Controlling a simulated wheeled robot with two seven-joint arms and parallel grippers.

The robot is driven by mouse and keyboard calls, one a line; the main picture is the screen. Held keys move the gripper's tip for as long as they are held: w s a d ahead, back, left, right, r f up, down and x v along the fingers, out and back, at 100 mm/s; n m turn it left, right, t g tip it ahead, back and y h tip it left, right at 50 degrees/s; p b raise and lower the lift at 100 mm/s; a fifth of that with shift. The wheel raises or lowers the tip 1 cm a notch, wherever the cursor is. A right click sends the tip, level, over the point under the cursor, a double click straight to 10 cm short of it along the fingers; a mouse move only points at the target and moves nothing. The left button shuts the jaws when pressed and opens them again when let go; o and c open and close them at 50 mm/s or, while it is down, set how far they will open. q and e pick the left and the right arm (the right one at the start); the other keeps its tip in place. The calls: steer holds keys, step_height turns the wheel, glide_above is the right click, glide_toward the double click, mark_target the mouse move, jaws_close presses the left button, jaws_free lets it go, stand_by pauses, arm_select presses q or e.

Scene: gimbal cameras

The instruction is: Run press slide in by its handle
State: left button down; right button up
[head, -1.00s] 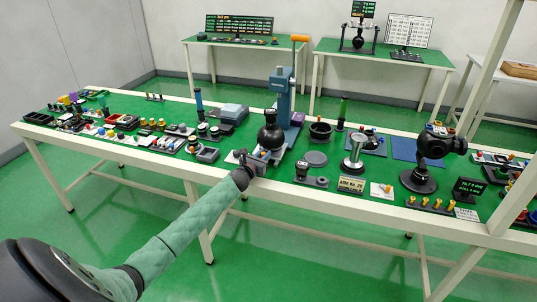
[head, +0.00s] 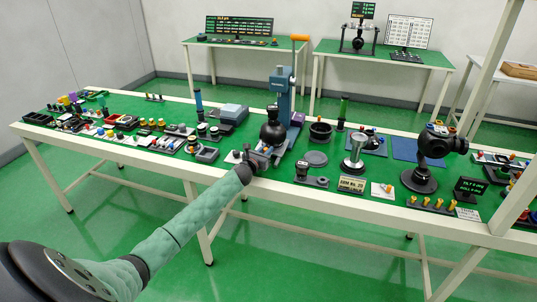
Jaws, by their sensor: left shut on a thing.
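The blue arbor press (head: 282,98), with its orange-tipped lever (head: 299,37), stands upright near the middle of the green-topped bench. A black ball-shaped camera (head: 273,134) sits at the front of the press. The grey slide (head: 278,156) lies low in front of the press, partly hidden by the ball and my gripper. My left gripper (head: 261,160) is at the slide's front end, over the bench's front edge, and is shut on the slide's handle. The handle itself is mostly hidden by the fingers. My right gripper is out of view.
A grey tray (head: 207,154) and small parts lie left of the gripper. A dark fixture (head: 310,177), a silver pedestal (head: 355,153) and a black gimbal camera (head: 430,155) stand to the right. The floor in front of the bench is clear.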

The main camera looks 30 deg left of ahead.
arm_select(q)
steer(key=shift+w+a+f+b, duration=0.1)
steer(key=shift+w+a+b, duration=0.35)
steer(key=shift+w, duration=0.95)
steer(key=shift+w+a+r+b, duration=0.15)
steer(key=shift+w+b, duration=0.5)
steer(key=shift+w, duration=0.75)
steer(key=shift+w+a+f+b, duration=0.15)
steer(key=shift+w+a+b, duration=0.3)
steer(key=shift+w, duration=1.2)
steer(key=shift+r, duration=0.2)
steer(key=c, duration=1.4)
jaws_free()
steer(key=shift+w, duration=0.1)
steer(key=shift+o, duration=0.3)
steer(key=shift+f, duration=0.1)
